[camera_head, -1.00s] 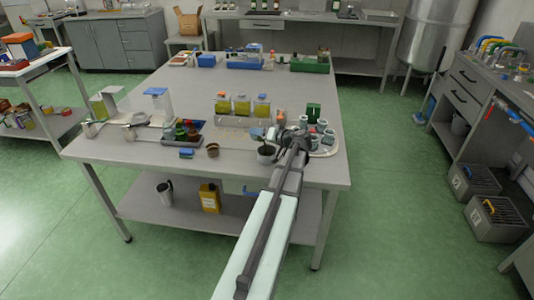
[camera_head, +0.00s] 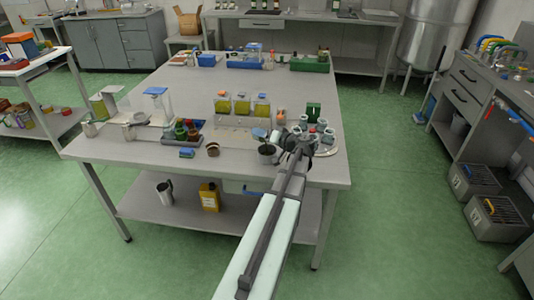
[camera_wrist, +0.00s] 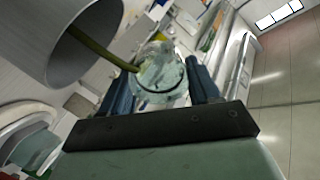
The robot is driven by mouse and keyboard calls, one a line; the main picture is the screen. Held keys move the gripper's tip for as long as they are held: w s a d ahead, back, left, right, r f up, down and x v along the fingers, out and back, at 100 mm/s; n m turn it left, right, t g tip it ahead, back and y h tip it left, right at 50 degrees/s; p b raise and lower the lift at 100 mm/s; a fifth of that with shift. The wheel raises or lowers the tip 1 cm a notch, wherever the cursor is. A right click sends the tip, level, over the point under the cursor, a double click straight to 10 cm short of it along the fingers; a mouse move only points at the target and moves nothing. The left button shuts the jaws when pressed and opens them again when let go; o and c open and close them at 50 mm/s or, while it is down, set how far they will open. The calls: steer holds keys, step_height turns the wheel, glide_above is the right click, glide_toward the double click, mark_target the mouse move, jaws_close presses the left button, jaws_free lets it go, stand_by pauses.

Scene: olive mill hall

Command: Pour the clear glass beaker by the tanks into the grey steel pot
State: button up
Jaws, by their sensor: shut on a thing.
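My gripper (camera_wrist: 160,85) is shut on the clear glass beaker (camera_wrist: 160,72), which sits between its two blue fingers in the wrist view. The beaker is tilted toward the grey steel pot (camera_wrist: 88,62). An olive-green stream runs from the beaker's mouth into the pot's opening. In the head view the pot (camera_head: 267,156) stands near the table's front edge, just left of my gripper (camera_head: 286,140). The beaker is small and hard to make out there. How much liquid is left in it I cannot tell.
Tanks of yellow-green liquid (camera_head: 242,106) stand behind the pot on the table (camera_head: 190,80). A round tray (camera_head: 328,153) with several small cups and a green block (camera_head: 313,109) are close on the right. A brown round object (camera_head: 213,150) lies left.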

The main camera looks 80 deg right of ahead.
steer(key=shift+s+a+r+t+h+p, duration=0.1)
steer(key=shift+s+a+t+h+p, duration=0.15)
steer(key=shift+t+h, duration=0.45)
stand_by(0.9)
steer(key=shift+s+r+t, duration=0.1)
steer(key=shift+r+t, duration=0.1)
steer(key=shift+t, duration=0.2)
steer(key=shift+f+g, duration=0.15)
steer(key=shift+g, duration=0.15)
steer(key=shift+w+d+f+g+y, duration=0.15)
steer(key=shift+w+d+g+y, duration=0.2)
steer(key=shift+g+y, duration=0.5)
steer(key=shift+w, duration=0.1)
